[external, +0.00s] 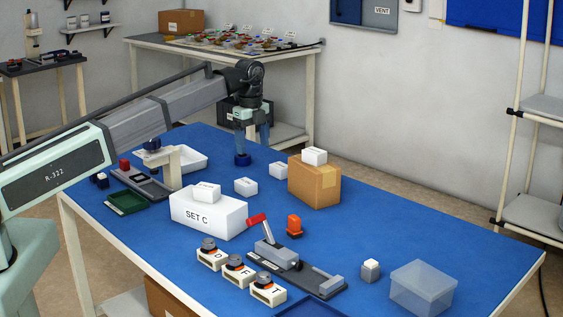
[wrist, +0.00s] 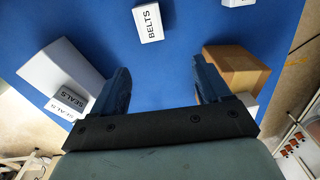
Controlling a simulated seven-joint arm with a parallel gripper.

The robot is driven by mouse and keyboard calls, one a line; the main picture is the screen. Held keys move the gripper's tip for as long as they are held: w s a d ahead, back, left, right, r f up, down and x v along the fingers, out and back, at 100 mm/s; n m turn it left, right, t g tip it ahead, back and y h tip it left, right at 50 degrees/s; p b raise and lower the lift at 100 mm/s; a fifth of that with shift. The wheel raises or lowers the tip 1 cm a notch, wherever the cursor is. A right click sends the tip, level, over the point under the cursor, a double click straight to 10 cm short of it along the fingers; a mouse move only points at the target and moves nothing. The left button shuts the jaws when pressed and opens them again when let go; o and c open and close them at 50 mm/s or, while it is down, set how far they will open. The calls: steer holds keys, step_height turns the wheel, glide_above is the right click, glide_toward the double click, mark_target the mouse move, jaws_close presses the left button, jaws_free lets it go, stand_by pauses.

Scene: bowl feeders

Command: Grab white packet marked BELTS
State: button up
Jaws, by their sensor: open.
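The white packet marked BELTS (wrist: 148,23) lies on the blue table at the top centre of the wrist view. It is beyond my gripper (wrist: 160,78), whose jaws are open with nothing between them. In the external view my gripper (external: 243,158) points down at the far part of the table. Two white packets lie on the table close to it, one (external: 246,186) nearer the camera and one (external: 278,170) to the right. Labels are too small to read there, so I cannot tell which is BELTS.
The white SET C box (external: 208,216) and the brown box (external: 315,184) each carry a white packet. A packet marked SEALS (wrist: 70,98) shows on a white box in the wrist view.

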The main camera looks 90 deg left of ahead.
steer(key=s+a, duration=0.2)
steer(key=s, duration=0.1)
glide_above(246, 181)
steer(key=f, duration=0.8)
steer(key=shift+s+f, duration=0.2)
steer(key=shift+w+d+f, duration=0.1)
steer(key=shift+w+f, duration=0.05)
steer(key=shift+f, duration=2.5)
steer(key=shift+c, duration=0.3)
steer(key=c, duration=1.1)
